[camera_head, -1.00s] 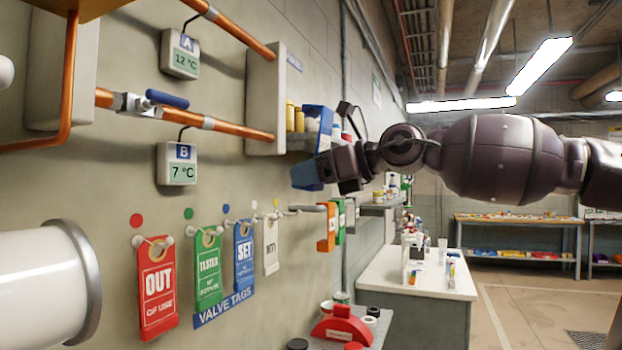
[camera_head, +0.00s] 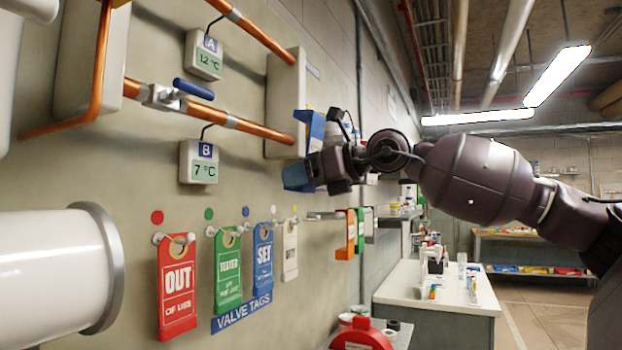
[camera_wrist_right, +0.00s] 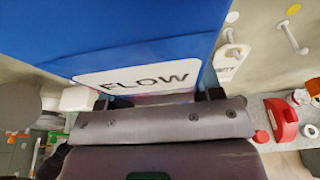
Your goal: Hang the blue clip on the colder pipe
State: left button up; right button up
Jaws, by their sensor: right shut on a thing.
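The blue clip (camera_head: 312,128) is held by my right gripper (camera_head: 314,168), in front of the right end of the lower pipe in the head view. Its blue face with a white "FLOW" label fills the top of the right wrist view (camera_wrist_right: 130,30). The lower copper pipe (camera_head: 262,130) carries gauge B (camera_head: 198,163), which reads 7 °C. The upper copper pipe (camera_head: 268,36) carries gauge A (camera_head: 204,54), which reads 12 °C. I cannot tell whether the clip touches the lower pipe. My left gripper is not in view.
A blue-handled valve (camera_head: 192,88) sits on the lower pipe. A pale box (camera_head: 284,95) takes the pipes' right ends. Several tags, such as the red one (camera_head: 177,290), hang below. A large white cylinder (camera_head: 55,265) juts in at lower left. A bench (camera_head: 435,285) stands right.

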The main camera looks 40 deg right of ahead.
jog(key=shift+w+a+r, duration=0.25)
jog(key=shift+w+r, duration=0.05)
jog(key=shift+w, duration=0.05)
jog(key=shift+r+p+x, duration=0.2)
jog(key=shift+p+x, duration=0.35)
jog(key=shift+x, duration=0.35)
jog(key=p+x, duration=0.1)
jog(key=x, duration=0.2)
jog(key=r+p+x, duration=0.1)
jog(key=x, duration=0.1)
jog(key=shift+w+a+p, duration=0.2)
jog(key=shift+w+p, duration=0.2)
jog(key=shift+w, duration=0.1)
jog(key=shift+f+b, duration=0.55)
jog(key=shift+f, duration=0.2)
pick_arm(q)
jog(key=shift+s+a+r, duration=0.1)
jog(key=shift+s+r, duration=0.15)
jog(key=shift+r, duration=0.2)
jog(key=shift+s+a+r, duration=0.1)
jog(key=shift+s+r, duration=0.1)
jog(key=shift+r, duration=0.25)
